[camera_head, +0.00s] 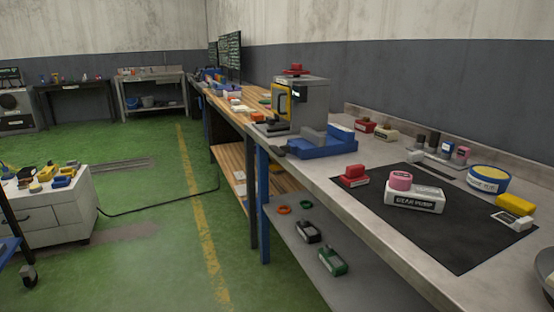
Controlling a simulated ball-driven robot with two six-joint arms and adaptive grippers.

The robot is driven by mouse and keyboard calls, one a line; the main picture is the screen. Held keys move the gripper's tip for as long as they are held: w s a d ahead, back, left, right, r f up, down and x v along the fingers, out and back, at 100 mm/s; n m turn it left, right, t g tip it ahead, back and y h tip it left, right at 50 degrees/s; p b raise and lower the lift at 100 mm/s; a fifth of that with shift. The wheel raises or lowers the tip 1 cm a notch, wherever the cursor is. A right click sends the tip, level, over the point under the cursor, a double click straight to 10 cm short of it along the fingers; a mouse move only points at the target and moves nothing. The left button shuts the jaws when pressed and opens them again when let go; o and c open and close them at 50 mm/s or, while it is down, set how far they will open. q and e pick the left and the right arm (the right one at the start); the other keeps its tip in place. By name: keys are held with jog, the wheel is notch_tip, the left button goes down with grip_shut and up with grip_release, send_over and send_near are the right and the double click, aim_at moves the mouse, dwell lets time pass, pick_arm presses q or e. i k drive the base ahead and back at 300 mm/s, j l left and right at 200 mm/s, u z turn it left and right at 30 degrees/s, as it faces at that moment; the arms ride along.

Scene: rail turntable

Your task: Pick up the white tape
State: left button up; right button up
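I cannot clearly make out a roll of white tape in this view. On the workbench (365,222) at the right, a pink roll-shaped object (401,180) rests on a white box labelled "GEAR PUMP" (415,197), on a black mat (440,240). Behind them is a round blue and yellow container (489,178) with a white label. A small white and grey item (514,220) lies at the mat's right edge, too small to identify. Neither of my grippers is in view.
A red item (353,176) sits at the mat's left corner, with a yellow item (515,205) at its right. A grey machine (302,108) and blue tray (325,147) stand farther along the bench. A white cabinet (45,212) stands left; green floor (160,250) between is open.

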aim_at(525, 223)
jog(key=z, duration=1.5)
